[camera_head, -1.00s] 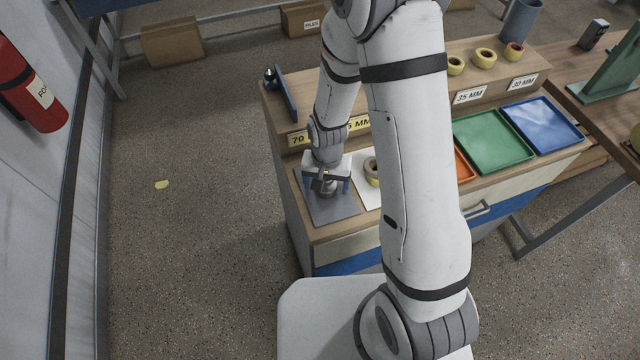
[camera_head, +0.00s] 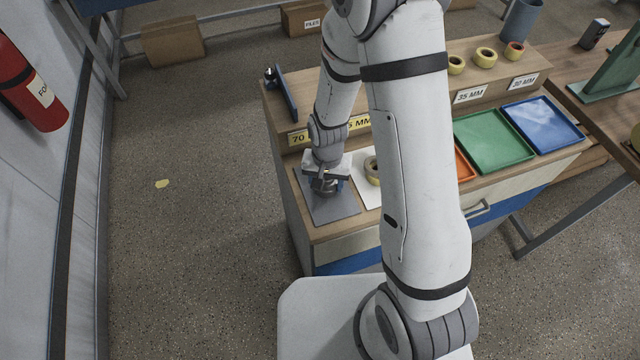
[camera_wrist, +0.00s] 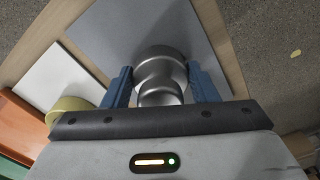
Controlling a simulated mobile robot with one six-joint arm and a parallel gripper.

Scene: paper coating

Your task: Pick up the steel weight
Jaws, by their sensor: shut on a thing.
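The steel weight (camera_wrist: 162,68) is a shiny round metal piece with a narrower neck. In the wrist view it sits between the two blue fingers of my gripper (camera_wrist: 160,88), which is shut on it. In the head view my gripper (camera_head: 325,182) is over the grey mat (camera_head: 332,208) at the left end of the bench, and the weight is mostly hidden under the wrist. I cannot tell whether the weight touches the mat.
A yellow tape roll (camera_head: 372,170) stands on a white sheet (camera_head: 362,192) just right of the gripper. Green (camera_head: 493,139) and blue (camera_head: 542,124) trays lie farther right. A blue upright plate (camera_head: 287,94) stands on the raised shelf behind.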

